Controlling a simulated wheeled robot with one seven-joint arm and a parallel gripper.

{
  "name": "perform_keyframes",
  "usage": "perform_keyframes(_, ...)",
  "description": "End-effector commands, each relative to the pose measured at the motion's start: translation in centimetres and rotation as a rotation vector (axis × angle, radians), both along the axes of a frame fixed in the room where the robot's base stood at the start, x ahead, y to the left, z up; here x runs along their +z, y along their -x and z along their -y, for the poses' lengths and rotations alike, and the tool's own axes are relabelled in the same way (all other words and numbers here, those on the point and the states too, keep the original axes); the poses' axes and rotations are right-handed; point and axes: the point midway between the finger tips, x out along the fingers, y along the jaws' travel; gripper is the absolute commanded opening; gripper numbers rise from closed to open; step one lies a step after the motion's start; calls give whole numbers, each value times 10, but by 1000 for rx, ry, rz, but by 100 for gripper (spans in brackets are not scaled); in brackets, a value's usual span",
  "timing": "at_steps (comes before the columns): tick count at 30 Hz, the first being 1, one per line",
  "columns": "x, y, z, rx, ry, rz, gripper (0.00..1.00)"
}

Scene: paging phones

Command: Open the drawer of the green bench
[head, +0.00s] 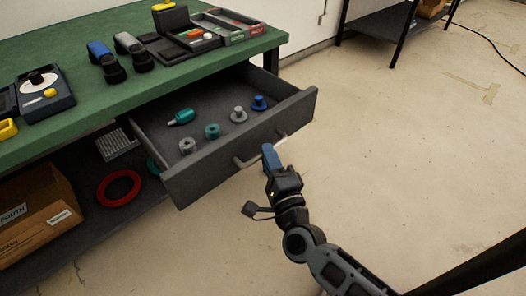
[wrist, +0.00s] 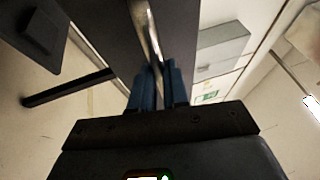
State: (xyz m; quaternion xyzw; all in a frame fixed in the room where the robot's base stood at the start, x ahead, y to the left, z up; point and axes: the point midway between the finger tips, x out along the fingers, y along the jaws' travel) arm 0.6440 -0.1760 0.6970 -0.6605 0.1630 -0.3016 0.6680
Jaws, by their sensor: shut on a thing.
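The green bench (head: 210,72) stands at the left in the head view. Its dark grey drawer (head: 250,149) is pulled out from under the top, and its inside shows. In it lie a teal handled piece (head: 181,117), a teal knob (head: 212,131), two grey knobs (head: 238,114) and a blue knob (head: 259,103). A metal bar handle (head: 243,162) is on the drawer front. My gripper (head: 269,155) is at the handle, its blue fingers shut on the bar. In the wrist view the fingers (wrist: 158,80) close around the shiny handle (wrist: 147,30).
On the bench top are a blue handset (head: 101,58), a grey handset (head: 130,48), a phone base (head: 42,87) and a parts tray (head: 225,25). A cardboard box (head: 38,212) and a red ring (head: 118,188) sit on the lower shelf.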

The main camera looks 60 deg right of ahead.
Motion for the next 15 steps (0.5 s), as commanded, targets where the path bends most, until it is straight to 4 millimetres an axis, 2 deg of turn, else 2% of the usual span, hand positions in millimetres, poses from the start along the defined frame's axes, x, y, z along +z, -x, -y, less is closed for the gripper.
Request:
perform_keyframes(10, -1, 1, -1, 2, -1, -2, 0)
perform_keyframes(11, -1, 1, -1, 2, -1, -2, 17)
perform_keyframes(15, -1, 0, -1, 1, -1, -2, 31)
